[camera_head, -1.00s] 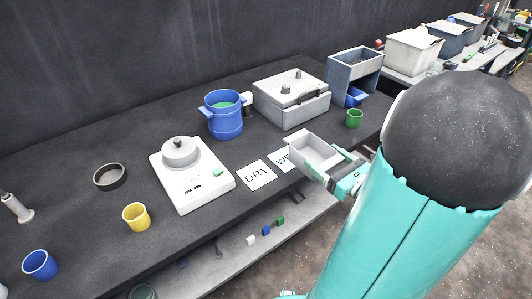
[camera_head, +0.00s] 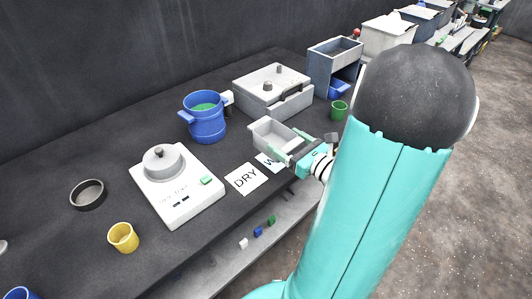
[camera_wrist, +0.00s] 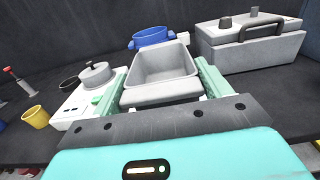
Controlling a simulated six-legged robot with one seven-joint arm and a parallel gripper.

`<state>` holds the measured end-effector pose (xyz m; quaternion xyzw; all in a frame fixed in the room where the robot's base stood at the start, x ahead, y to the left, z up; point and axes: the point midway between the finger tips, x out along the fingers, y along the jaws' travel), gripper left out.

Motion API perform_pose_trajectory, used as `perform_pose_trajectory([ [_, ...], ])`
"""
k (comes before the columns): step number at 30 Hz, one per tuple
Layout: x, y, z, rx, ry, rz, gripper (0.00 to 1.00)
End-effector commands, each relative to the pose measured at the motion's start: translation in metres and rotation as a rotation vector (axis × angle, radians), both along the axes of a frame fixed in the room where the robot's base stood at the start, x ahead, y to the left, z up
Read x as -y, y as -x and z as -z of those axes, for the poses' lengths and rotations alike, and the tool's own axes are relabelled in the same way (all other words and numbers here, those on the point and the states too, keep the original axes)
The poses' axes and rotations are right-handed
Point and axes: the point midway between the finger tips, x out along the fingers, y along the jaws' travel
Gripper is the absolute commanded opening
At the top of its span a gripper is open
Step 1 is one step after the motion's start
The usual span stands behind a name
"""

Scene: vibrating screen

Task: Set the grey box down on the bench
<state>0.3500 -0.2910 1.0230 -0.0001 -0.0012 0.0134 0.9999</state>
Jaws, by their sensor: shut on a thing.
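The grey box (camera_head: 272,138) is an open, empty, light grey tray. My gripper (camera_head: 292,150) is shut on it at its near side, and the box looks roughly level over the front part of the dark bench (camera_head: 110,178). In the wrist view the grey box (camera_wrist: 162,72) sits between my two green fingers (camera_wrist: 165,92). It partly covers the card marked with a W (camera_head: 268,162). I cannot tell whether the underside of the box touches the bench.
A card marked DRY (camera_head: 246,178) lies left of the box. A white scale (camera_head: 178,190), a blue pot (camera_head: 205,122), a grey lidded case (camera_head: 272,95) and a green cup (camera_head: 339,110) stand around it. A yellow cup (camera_head: 123,237) is at the front left.

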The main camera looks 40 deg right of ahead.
Motion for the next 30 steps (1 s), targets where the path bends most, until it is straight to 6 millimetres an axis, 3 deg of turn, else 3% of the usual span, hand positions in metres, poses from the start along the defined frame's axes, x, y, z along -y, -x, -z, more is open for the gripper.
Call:
perform_pose_trajectory([
  [4,0.002,-0.034,0.016,0.001,-0.005,-0.005,0.54],
  [13,0.005,-0.072,0.059,0.000,-0.005,-0.002,0.54],
  [21,0.006,-0.089,0.077,0.001,-0.003,-0.002,0.54],
  [27,0.007,-0.087,0.102,0.000,-0.003,-0.001,0.54],
  [30,0.007,-0.087,0.105,0.001,-0.001,-0.001,0.54],
])
